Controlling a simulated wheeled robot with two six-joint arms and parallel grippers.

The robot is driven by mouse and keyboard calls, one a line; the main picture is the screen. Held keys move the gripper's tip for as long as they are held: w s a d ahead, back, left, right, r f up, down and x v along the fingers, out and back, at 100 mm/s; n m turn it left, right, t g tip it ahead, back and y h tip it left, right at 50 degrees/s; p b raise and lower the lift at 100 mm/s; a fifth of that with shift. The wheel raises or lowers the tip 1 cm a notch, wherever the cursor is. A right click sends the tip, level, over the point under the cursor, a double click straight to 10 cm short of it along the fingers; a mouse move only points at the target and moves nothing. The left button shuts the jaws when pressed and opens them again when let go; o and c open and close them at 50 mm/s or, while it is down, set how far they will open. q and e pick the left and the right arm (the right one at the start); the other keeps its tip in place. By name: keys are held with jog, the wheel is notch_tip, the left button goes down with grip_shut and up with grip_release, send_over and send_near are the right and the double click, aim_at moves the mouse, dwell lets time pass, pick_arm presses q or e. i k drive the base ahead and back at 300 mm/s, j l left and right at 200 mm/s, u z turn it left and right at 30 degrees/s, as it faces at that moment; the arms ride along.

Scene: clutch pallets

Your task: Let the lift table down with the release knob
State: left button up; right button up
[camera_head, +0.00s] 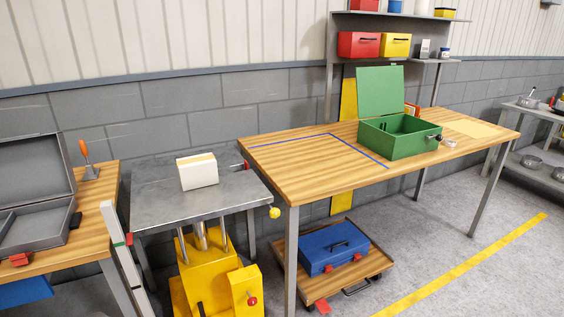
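The lift table has a grey metal top (150,207) on metal columns above a yellow base (205,275). Its top is raised well above the base, near the height of the workbench on its right. A white block with a tan top edge (198,173) stands on it. A red knob (252,300) sits on the front of a yellow box (243,285) at the base. A yellow ball knob (274,212) is at the top's right front corner, and a red part (246,165) is at its right back edge. I cannot tell from looks which is the release. Neither of my grippers shows.
A white post (121,255) with green and red marks stands left of the lift table. A wooden workbench (300,180) on the right holds an open green box (400,140). A blue case (333,250) lies on a low wooden platform (365,268). An open grey case (35,225) is left.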

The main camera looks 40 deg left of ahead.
aim_at(252, 301)
jog(key=u, duration=1.95)
